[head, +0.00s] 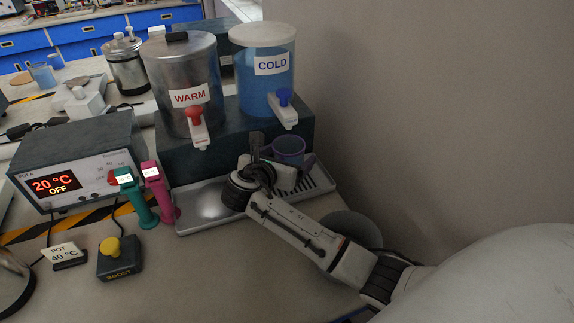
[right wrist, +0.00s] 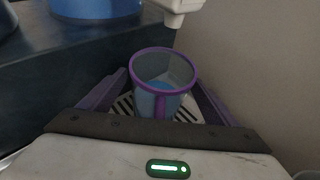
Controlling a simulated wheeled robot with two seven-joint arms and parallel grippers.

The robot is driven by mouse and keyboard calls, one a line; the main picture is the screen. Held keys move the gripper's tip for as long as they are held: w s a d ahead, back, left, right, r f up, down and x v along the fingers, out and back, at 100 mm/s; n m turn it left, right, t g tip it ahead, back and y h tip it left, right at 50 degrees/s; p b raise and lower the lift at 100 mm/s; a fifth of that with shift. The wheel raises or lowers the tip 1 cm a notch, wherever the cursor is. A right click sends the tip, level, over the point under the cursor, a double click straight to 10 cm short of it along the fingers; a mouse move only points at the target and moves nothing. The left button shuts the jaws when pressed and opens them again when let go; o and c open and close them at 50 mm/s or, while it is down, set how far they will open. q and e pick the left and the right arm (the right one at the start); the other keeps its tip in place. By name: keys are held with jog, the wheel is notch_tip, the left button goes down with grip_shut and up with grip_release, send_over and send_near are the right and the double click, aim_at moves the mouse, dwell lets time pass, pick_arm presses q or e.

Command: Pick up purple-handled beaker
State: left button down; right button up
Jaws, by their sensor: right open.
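The purple-handled beaker (head: 289,150) stands on the slotted part of the drip tray, below the cold dispenser's tap. In the right wrist view the beaker (right wrist: 165,72) shows its purple rim, purple handle facing me and something blue inside. My right gripper (head: 280,168) is at the beaker in the head view. In the right wrist view its fingers (right wrist: 162,95) are open, one on each side of the beaker, with small gaps visible. The beaker's lower part is partly hidden by my gripper in the head view. My left gripper is not in view.
The cold dispenser (head: 265,75) and warm dispenser (head: 182,85) stand on a dark block behind the drip tray (head: 196,207). A wall rises close on the right. Green (head: 138,200) and pink (head: 158,192) handled items stand left of the tray, beside the temperature unit (head: 75,160).

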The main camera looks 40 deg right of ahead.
jog(key=shift+r, duration=0.1)
jog(key=c, duration=1.3)
